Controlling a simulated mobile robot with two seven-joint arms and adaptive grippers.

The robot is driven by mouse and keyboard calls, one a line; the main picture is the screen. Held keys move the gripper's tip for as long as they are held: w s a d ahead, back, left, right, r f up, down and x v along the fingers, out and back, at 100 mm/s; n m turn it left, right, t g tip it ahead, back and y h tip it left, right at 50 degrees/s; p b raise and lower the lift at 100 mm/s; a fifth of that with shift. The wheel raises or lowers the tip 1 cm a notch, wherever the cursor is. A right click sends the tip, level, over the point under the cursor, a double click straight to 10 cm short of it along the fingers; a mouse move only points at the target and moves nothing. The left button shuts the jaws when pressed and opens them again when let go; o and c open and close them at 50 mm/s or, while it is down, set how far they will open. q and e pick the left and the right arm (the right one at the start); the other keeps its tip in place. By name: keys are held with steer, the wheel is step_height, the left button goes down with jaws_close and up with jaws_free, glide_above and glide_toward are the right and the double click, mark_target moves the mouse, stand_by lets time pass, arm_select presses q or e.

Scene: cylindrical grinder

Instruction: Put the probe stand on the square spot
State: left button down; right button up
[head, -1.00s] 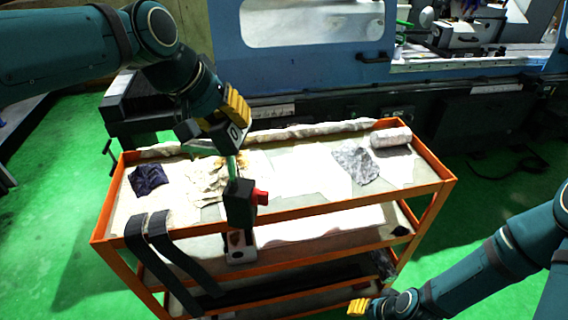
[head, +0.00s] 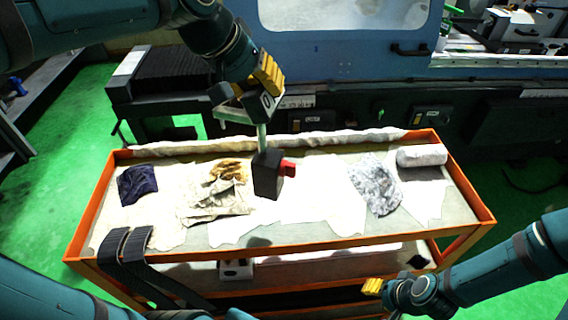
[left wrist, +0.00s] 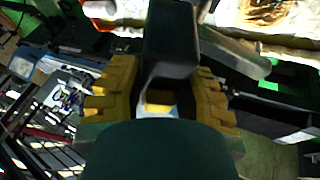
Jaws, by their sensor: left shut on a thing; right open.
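The probe stand is a dark block (head: 267,174) with a red knob (head: 287,167) on its right side and a pale upright rod (head: 262,138). My left gripper (head: 258,106) is shut on the upper part of the rod, with the block hanging below it. The stand appears roughly upright over the middle of the cart top, a little above it. In the left wrist view the dark block (left wrist: 170,45) fills the space beyond the yellow fingers (left wrist: 160,98). My right gripper (head: 372,287) is open and empty at the cart's front right. I cannot make out a square spot.
The orange cart (head: 350,241) carries pale sheets, a dark blue cloth (head: 138,184), a crumpled beige cloth (head: 212,204), a silvery sheet (head: 375,187) and a white roll (head: 421,155). Black straps (head: 127,247) hang over its front left. The blue grinder (head: 350,50) stands behind.

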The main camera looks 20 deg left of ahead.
arm_select(q)
glide_above(261, 133)
steer(key=f, duration=0.4)
steer(key=shift+w+d+f, duration=0.1)
steer(key=shift+w+f, duration=0.1)
steer(key=shift+f, duration=0.05)
steer(key=shift+w+f+b, duration=0.15)
steer(key=shift+f+b, duration=0.2)
steer(key=shift+f, duration=2.2)
steer(key=shift+f+b, duration=0.25)
steer(key=shift+b, duration=0.05)
steer(key=c, duration=0.8)
jaws_free()
steer(key=shift+s+f, duration=0.15)
steer(key=shift+s, duration=0.1)
steer(key=shift+o, duration=0.3)
steer(key=shift+w, duration=0.15)
